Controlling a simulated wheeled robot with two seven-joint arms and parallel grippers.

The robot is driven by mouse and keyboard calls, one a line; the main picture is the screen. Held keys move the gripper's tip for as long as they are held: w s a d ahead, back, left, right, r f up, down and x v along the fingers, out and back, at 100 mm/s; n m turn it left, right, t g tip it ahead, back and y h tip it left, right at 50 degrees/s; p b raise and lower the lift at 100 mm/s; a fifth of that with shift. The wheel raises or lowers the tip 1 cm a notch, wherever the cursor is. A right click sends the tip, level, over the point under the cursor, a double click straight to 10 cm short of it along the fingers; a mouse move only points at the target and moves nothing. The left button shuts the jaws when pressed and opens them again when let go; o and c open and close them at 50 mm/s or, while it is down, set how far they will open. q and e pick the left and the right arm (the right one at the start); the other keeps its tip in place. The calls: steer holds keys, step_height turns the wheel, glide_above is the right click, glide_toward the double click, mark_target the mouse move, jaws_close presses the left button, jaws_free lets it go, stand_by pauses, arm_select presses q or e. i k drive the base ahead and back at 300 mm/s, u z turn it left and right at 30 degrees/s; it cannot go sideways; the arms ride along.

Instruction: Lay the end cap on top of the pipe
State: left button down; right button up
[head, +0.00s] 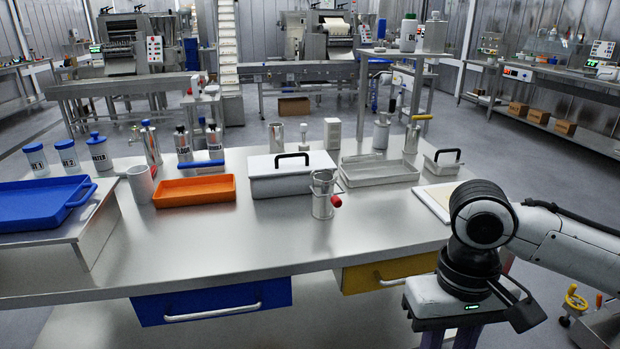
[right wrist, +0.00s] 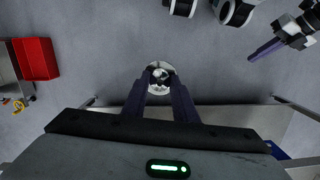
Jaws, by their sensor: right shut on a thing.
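My right gripper (head: 450,338) is at the bottom right of the head view, in front of the table edge, its fingertips cut off. In the right wrist view its purple fingers (right wrist: 160,80) are shut on a small round pale metal piece, which looks like the end cap (right wrist: 160,66), held above the floor. The likely pipe (head: 322,205) is a short upright metal cylinder with a red knob at its side, near the table's middle front. My left gripper (right wrist: 265,48) seems to show only as a purple finger in the right wrist view; its jaw state is unclear.
A pale board (head: 435,197) lies near my right arm. A red bin (right wrist: 35,58) is on the floor.

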mark_target(324, 177)
steer(key=z, duration=0.55)
steer(key=k, duration=0.95)
steer(key=z, duration=0.9)
steer(key=i, duration=1.8)
steer(key=u, duration=1.8)
steer(key=i, duration=0.75)
steer(key=u, duration=0.8)
